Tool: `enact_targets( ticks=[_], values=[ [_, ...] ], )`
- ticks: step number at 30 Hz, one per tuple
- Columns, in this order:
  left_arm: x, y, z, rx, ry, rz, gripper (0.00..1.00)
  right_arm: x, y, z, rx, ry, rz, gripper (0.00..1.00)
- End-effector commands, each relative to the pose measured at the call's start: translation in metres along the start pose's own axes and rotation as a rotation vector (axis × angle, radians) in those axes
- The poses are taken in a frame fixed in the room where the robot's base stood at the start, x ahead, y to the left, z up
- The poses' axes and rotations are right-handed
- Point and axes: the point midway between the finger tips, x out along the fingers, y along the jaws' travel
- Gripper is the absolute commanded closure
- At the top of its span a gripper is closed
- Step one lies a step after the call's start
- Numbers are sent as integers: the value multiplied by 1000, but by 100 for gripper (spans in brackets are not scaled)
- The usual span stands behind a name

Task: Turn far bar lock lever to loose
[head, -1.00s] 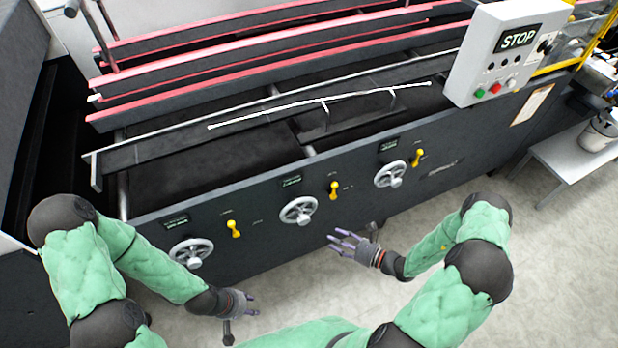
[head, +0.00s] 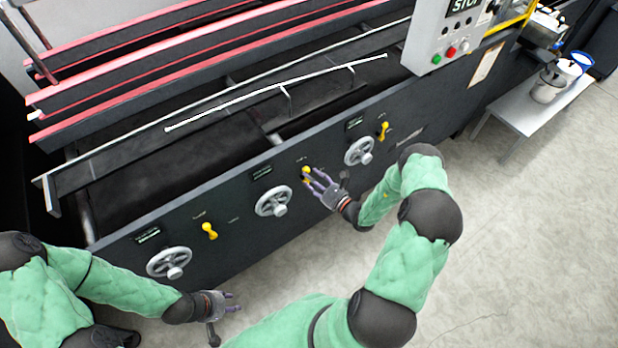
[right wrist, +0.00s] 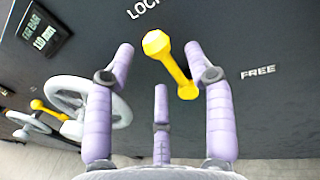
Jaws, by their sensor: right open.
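The yellow far bar lock lever (head: 305,171) is the middle one on the dark machine front. In the right wrist view the lever (right wrist: 172,65) slants, its upper wide end close to the LOCK print and its lower end to the left of the FREE print. My right gripper (head: 315,182) is open in front of this lever. In the right wrist view its purple fingers stand either side of the lever, and I see no clear contact. My left gripper (head: 230,302) is open and empty, low at the left, apart from the machine front.
A grey handwheel (head: 273,201) sits left of the lever, also close in the right wrist view (right wrist: 90,104). Other yellow levers (head: 209,230) and handwheels (head: 359,151) line the panel. A control box (head: 440,40) stands at upper right. The floor in front is clear.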

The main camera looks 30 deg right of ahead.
Motion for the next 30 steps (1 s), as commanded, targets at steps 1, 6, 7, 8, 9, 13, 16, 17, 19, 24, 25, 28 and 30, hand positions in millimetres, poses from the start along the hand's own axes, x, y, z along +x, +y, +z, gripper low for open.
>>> enact_targets(
  ticks=[1, 6, 7, 8, 9, 13, 16, 17, 19, 24, 25, 28, 30],
  values=[
    [2, -1, 0, 0, 0, 0, 60, 5, 0, 0, -1, -1, 2, 46],
    [3, -1, 0, 0, 0, 0, 60, 14, 0, 0, 0, -1, 1, 46],
    [3, -1, 0, 0, 0, 0, 60, 15, 0, 0, 0, -1, 0, 46],
    [3, -1, 0, 0, 0, 0, 60, 15, 0, 0, 0, -1, 0, 46],
    [3, -1, 0, 0, 0, 0, 60, 15, 0, 0, 0, -1, 0, 46],
    [3, -1, 0, 0, 0, 0, 60, 15, 0, 1, 0, -1, 0, 46],
    [3, -1, 0, 0, 0, 0, 60, 15, 0, 0, 0, 0, 0, 60],
    [3, -1, 0, 0, 0, 0, 60, 15, 0, 0, 0, 0, 0, 69],
    [3, -1, 0, 0, 0, 0, 60, 15, 0, 0, 0, 0, 0, 88],
    [3, -1, 0, 0, 1, 0, 60, 15, 0, 0, 0, 0, 0, 100],
    [3, -1, 0, 0, 1, 0, 60, 15, 0, 0, 0, 0, 0, 100],
    [3, -1, 0, 0, 0, 0, 60, 15, -1, 0, 6, -1, -1, 100],
    [3, -1, 0, 0, 0, 0, 60, 15, -2, 0, 16, -3, -1, 100]
  ],
)
